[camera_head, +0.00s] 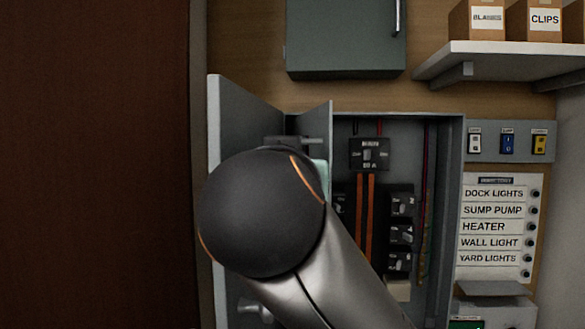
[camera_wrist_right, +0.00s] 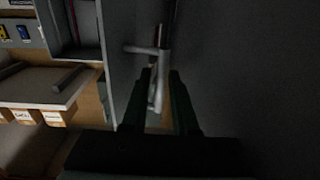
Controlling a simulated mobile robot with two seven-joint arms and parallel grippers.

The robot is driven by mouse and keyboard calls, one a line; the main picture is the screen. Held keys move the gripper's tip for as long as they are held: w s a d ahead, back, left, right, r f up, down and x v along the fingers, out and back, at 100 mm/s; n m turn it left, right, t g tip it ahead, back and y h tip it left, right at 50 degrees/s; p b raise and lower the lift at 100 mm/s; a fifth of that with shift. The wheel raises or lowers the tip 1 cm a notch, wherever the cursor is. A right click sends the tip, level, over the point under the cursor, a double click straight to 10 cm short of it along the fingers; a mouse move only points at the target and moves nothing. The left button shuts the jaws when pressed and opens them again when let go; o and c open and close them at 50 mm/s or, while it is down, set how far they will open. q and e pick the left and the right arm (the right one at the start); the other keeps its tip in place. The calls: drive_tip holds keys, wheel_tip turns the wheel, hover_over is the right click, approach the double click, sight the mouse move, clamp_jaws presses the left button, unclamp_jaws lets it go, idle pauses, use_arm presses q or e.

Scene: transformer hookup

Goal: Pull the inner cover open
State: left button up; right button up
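The grey inner cover (camera_head: 316,128) stands swung out from the cabinet (camera_head: 450,215), at an angle to its opening. It also shows in the right wrist view (camera_wrist_right: 122,25). A metal handle (camera_wrist_right: 157,60) with a short side bar is on it. My right gripper (camera_wrist_right: 163,75) is at this handle, with the bar between its dark fingers, close to the left one. A gap shows towards the right finger. In the head view my round wrist joint hides most of the gripper and the cover's lower part. My left gripper is not in view.
The outer door (camera_head: 232,115) stands open at the left, close to the inner cover. Breakers (camera_head: 400,205) and orange wires show inside the cabinet. A shelf (camera_head: 500,58) with boxes is at the upper right, above a switch strip (camera_head: 490,157) and label board (camera_head: 492,240).

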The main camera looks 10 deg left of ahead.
use_arm(q)
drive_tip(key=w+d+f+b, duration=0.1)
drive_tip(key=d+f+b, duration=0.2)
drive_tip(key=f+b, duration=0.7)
drive_tip(key=b, duration=0.3)
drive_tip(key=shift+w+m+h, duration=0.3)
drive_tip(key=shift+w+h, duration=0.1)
use_arm(e)
drive_tip(key=s+d, duration=0.1)
drive_tip(key=s, duration=1.1)
drive_tip(key=shift+s+d, duration=0.25)
drive_tip(key=shift+d, duration=0.05)
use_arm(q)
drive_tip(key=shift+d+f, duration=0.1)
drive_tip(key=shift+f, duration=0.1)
